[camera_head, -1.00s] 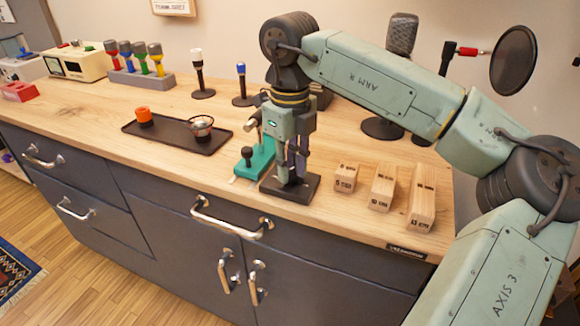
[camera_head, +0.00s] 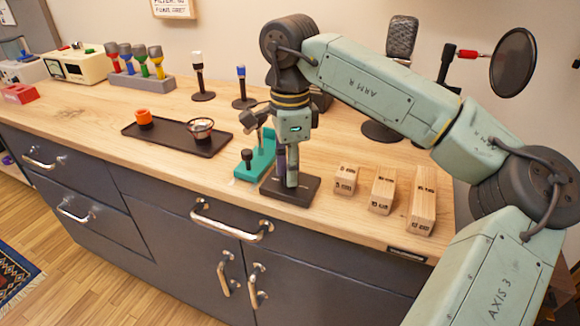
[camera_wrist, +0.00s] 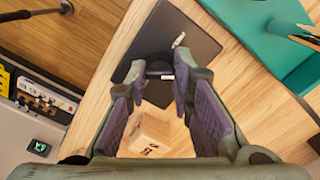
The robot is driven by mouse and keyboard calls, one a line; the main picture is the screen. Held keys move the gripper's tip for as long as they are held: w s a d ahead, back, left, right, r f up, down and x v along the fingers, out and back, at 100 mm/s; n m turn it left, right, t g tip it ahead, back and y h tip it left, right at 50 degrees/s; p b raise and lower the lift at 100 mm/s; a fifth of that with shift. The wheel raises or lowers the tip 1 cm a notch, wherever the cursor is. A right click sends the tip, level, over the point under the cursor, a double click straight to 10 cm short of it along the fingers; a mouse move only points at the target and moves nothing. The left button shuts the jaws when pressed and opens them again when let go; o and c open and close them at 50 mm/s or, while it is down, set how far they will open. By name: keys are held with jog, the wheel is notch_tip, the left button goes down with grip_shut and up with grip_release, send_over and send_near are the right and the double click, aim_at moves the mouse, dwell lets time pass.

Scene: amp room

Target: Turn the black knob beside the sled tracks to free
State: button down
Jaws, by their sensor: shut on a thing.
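My gripper (camera_head: 287,178) points down over a flat black base plate (camera_head: 308,190) near the counter's front edge. In the wrist view, its fingertips (camera_wrist: 160,76) close on a small dark piece, seemingly the black knob (camera_wrist: 158,68); the fingers hide most of it. A white line shows on that piece, and a small pale mark (camera_wrist: 178,40) lies on the black plate. No label is readable there. A teal fixture (camera_head: 262,158) with a short black post (camera_head: 247,158) stands just left of the plate, partly behind my gripper. I cannot make out the sled tracks.
Several wooden blocks (camera_head: 382,190) stand right of the plate. Microphone stands (camera_head: 382,130) are behind. Bare wood lies between tray and drawers.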

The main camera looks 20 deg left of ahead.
jog(key=n, duration=0.5)
jog(key=shift+n, duration=0.3)
jog(key=n, duration=0.5)
jog(key=shift+n, duration=0.3)
jog(key=c, duration=1.4)
grip_release()
jog(key=shift+r, duration=0.1)
notch_tip(320, 180, up, 12)
